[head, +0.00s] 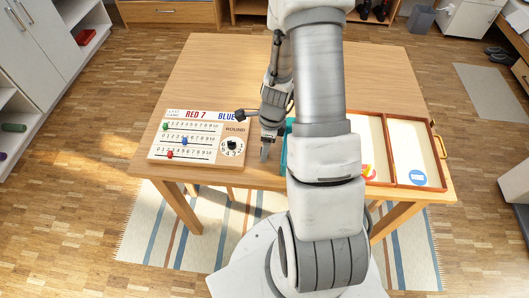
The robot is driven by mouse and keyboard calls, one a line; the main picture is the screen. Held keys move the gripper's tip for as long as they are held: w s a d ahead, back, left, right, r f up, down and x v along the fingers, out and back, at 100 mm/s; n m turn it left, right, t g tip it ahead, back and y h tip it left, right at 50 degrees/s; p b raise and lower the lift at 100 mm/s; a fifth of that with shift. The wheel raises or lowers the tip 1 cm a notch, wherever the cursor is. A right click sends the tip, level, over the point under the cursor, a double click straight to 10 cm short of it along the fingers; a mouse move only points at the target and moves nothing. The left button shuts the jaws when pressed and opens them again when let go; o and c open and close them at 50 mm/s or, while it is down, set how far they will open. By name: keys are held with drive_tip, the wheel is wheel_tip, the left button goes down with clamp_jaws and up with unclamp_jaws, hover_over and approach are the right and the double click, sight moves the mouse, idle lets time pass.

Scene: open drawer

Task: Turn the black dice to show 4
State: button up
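I see no separate black die. A black round dial (232,147) sits under the word ROUND at the lower right of the wooden score board (166,129), with small numbers around it. Which number it points to is too small to tell. My gripper (266,149) is above the table just right of the board, apart from the dial as far as I can see. My arm hides part of it, and whether its fingers are open does not show.
The board also has three slider rows with green, blue and red beads. A teal object (284,152) is mostly hidden behind my arm. A wooden tray (389,150) with red-yellow and blue items stands at the right of the table (205,75). The table's back left is clear.

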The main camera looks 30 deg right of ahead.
drive_tip(key=shift+f, duration=0.1)
clamp_jaws()
idle(0.3)
